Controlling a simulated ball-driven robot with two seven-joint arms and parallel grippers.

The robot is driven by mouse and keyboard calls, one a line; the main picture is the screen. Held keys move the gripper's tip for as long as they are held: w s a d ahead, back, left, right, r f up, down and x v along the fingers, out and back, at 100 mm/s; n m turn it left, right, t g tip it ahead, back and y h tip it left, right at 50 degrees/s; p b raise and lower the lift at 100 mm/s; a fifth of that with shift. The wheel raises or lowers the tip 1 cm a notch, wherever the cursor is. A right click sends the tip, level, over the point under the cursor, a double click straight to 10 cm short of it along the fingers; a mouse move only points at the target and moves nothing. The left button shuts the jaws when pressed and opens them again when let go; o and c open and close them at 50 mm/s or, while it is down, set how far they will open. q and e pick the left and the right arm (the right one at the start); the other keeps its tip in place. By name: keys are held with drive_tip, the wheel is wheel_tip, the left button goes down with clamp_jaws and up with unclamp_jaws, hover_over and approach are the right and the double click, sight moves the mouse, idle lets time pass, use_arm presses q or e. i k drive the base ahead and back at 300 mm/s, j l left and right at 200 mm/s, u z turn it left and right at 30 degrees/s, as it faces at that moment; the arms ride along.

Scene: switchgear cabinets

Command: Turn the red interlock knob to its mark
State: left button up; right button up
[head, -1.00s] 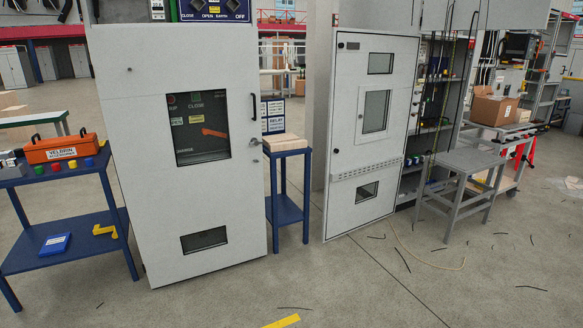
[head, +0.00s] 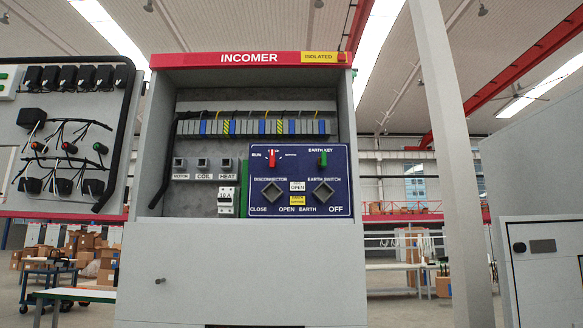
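The red interlock knob (head: 271,160) sits at the upper left of the dark blue panel (head: 330,184) in the INCOMER cabinet (head: 249,59). It stands upright, with small lettering around it; RUN is readable to its left. The lettering above it is too small to read surely. A green key or knob (head: 323,159) sits under EARTH KEY. Below are two square sockets, the disconnector socket (head: 272,191) and the earth switch socket (head: 322,191). Neither of my grippers is in view.
The cabinet's light grey lower door (head: 240,265) is shut below the panel. A board with wired buttons (head: 65,140) stands at the left. A grey column (head: 452,150) and another cabinet (head: 545,250) stand at the right.

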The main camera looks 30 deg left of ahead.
sight(272, 159)
drive_tip(key=i+l+u, duration=0.1)
drive_tip(key=i+u, duration=0.15)
drive_tip(key=i, duration=0.3)
drive_tip(key=i+l+u, duration=0.3)
drive_tip(key=i, duration=0.3)
drive_tip(key=j, duration=0.1)
